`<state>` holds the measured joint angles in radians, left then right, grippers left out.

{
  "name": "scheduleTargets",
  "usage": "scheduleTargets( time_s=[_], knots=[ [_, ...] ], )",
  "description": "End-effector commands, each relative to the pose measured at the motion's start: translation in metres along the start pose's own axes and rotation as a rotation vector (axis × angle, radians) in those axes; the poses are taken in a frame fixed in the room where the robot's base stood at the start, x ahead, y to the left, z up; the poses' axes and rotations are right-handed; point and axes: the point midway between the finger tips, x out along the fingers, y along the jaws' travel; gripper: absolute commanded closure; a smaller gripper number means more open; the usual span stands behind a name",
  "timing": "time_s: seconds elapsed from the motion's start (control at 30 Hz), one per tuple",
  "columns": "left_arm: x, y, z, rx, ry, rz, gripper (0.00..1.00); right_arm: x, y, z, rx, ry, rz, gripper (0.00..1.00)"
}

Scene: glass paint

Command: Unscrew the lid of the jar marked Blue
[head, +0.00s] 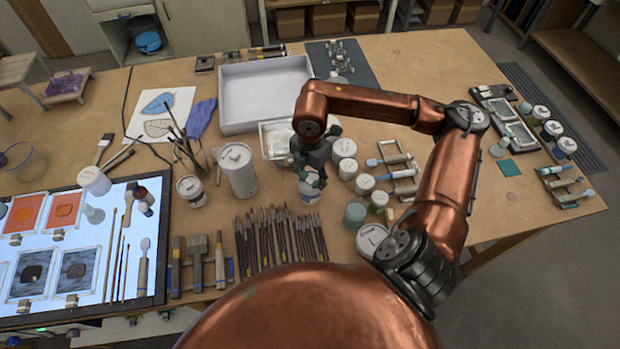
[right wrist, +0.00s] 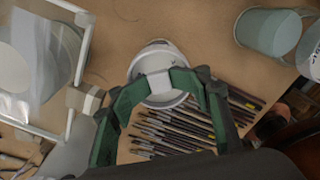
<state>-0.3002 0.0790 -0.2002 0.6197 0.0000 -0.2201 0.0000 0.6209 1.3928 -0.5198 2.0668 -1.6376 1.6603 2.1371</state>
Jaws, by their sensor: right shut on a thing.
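A small jar (head: 308,195) with a pale label stands on the table in front of my right gripper's wrist. Its label is too small to read, so I cannot tell whether it says Blue. My right gripper (head: 313,178) comes down from above and is shut on the top of this jar, at its lid. In the right wrist view the green-edged fingers (right wrist: 160,88) lie on either side of the round white lid (right wrist: 157,62). The fingers hide part of the lid, and I cannot tell whether it has turned. My left gripper is out of view.
A row of brushes (head: 280,238) lies close in front of the jar. A large white canister (head: 238,172) stands to the left and several lidded jars (head: 344,150) to the right. A white tray (head: 262,82) lies behind; a light panel (head: 75,245) is at the left.

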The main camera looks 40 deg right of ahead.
Motion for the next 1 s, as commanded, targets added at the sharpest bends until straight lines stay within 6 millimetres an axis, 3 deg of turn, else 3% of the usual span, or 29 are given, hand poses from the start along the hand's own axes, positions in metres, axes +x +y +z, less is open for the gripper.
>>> scheduleTargets(
  time_s=[0.57, 1.0],
  knots=[
    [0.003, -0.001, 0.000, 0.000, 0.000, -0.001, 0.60, 0.007, -0.003, -0.001, -0.007, 0.001, -0.011, 0.89],
    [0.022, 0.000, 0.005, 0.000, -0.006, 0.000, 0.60, 0.009, -0.003, 0.000, -0.384, 0.002, -0.012, 0.89]
  ],
)
